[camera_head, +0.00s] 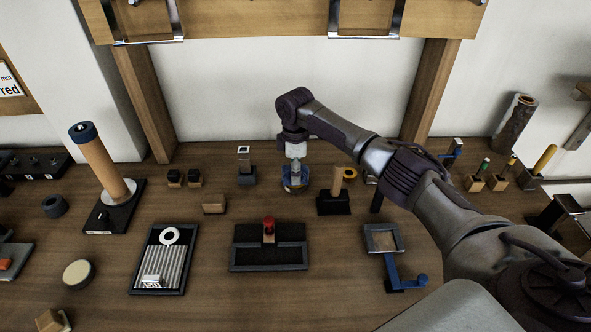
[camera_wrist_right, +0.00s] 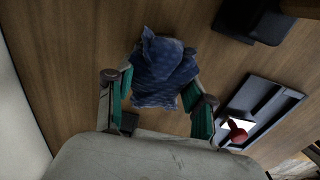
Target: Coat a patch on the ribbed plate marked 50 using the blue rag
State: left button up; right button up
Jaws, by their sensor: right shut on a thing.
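The blue rag (camera_wrist_right: 165,75) is a bunched, patterned cloth between the green-padded fingers of my right gripper (camera_wrist_right: 158,95), which is shut on it. In the head view my right gripper (camera_head: 294,170) points down at the back middle of the bench, with the rag (camera_head: 296,184) below it, at or just above the wood; I cannot tell if it touches. The ribbed plate (camera_head: 172,262) lies flat in a dark frame at the front left. A white ring lies at its top and a small pale block at its lower left; its marking is too small to read. My left gripper is not in view.
A dark tray (camera_head: 268,257) with a red-knobbed tool (camera_head: 268,228) lies right of the plate. A wooden block (camera_head: 214,203) and a post on a black base (camera_head: 335,190) stand near the gripper. A tall tan cylinder (camera_head: 106,165) stands left. Bare wood lies along the front.

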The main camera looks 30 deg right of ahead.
jog(key=shift+f, duration=0.55)
dwell(0.6)
jog(key=shift+s+f, duration=0.1)
dwell(1.8)
notch_tip(320, 180, up, 7)
jog(key=p, duration=0.8)
dwell(0.4)
dwell(0.3)
